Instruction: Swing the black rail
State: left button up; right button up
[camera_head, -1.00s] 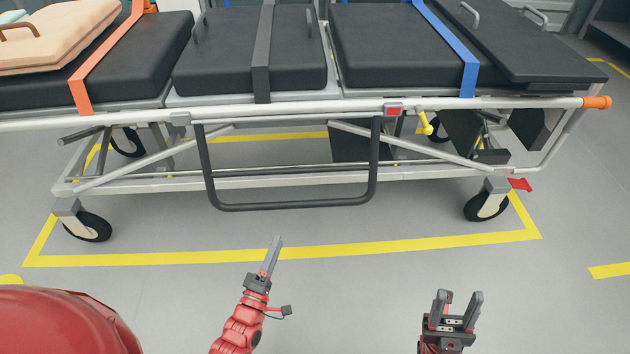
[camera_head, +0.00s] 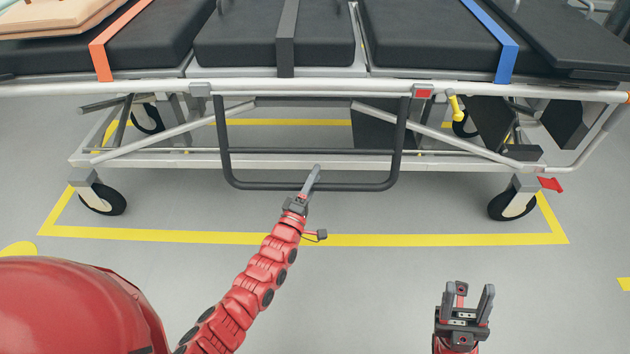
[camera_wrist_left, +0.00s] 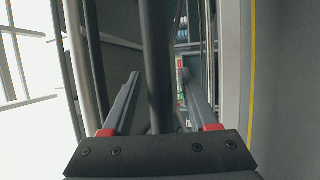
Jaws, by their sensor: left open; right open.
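The black rail (camera_head: 260,186) is a U-shaped bar hanging from the side of the stretcher. My left gripper (camera_head: 314,173) is at the middle of the rail's lower bar, with its fingers overlapping that bar in the head view. In the left wrist view, a dark bar (camera_wrist_left: 157,50), which looks like the rail, runs between the spread fingers of my left gripper (camera_wrist_left: 160,72). The fingers are open and not closed on it. Contact cannot be told. My right gripper (camera_head: 474,290) is open and empty above the floor at the lower right, well apart from the rail.
The stretcher (camera_head: 290,160) has black cushions, straps and a pale frame. Its wheels (camera_head: 103,199) stand inside a yellow floor outline (camera_head: 450,240). A red pedal (camera_head: 551,184) sticks out near the right wheel. The grey floor in front is clear.

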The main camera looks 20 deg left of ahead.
pick_arm(q)
jog(key=shift+w, duration=0.3)
grip_shut()
dwell(1.3)
